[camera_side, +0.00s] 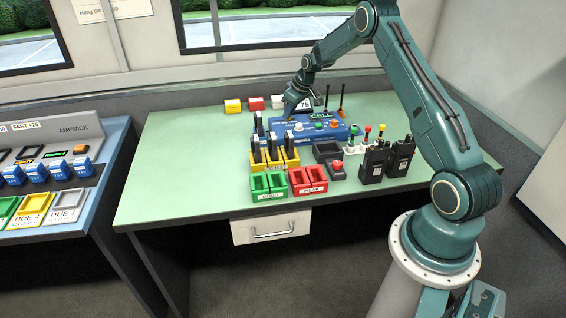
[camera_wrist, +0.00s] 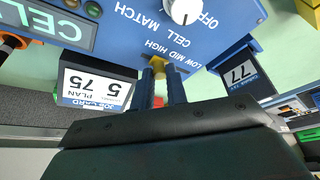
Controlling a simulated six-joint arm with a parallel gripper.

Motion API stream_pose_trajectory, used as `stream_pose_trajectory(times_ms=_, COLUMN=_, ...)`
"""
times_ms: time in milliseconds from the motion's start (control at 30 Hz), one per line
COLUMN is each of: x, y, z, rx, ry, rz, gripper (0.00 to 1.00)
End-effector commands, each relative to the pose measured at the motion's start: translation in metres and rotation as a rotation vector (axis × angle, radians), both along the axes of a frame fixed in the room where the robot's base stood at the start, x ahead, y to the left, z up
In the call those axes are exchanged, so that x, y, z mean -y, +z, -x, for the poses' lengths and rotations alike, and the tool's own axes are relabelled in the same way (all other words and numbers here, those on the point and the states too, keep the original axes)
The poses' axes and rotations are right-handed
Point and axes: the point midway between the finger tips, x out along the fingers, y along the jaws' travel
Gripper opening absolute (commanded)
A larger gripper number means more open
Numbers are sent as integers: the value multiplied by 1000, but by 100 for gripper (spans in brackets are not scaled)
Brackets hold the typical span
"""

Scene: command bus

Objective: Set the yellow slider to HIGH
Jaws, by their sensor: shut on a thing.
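The yellow slider (camera_wrist: 158,61) is on the blue CELL MATCH panel (camera_wrist: 205,45). My gripper (camera_wrist: 161,76) is shut on the slider, with one dark blue finger on each side of it. The upside-down LOW MID HIGH lettering runs beside the fingertips, with LOW towards the right and HIGH towards the left. The fingers partly hide the slider and its track, so I cannot tell its exact setting.
A white knob (camera_wrist: 184,10) marked OFF is on the panel. In the side view, radios (camera_side: 374,163) and green and red trays (camera_side: 268,185) stand nearer the front.

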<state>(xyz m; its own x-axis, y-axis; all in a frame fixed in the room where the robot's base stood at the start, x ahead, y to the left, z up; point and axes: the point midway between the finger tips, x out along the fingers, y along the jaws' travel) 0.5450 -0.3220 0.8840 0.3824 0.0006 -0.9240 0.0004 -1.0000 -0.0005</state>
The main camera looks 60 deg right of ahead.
Motion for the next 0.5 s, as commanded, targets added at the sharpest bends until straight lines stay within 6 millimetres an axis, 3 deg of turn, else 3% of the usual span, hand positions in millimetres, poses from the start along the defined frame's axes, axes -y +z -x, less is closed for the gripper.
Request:
stream_pose_trajectory(times_ms=133, x=12, y=0, z=12, rx=0, ry=-1, rz=1, gripper=0)
stream_pose_trajectory(times_ms=433, x=14, y=0, z=14, rx=-2, ry=-4, rz=1, gripper=0)
stream_pose_trajectory(times_ms=467, x=15, y=0, z=15, rx=-2, ry=-4, rz=2, gripper=20)
stream_pose_trajectory(times_ms=500, x=15, y=0, z=15, rx=-2, ry=-5, rz=1, gripper=28)
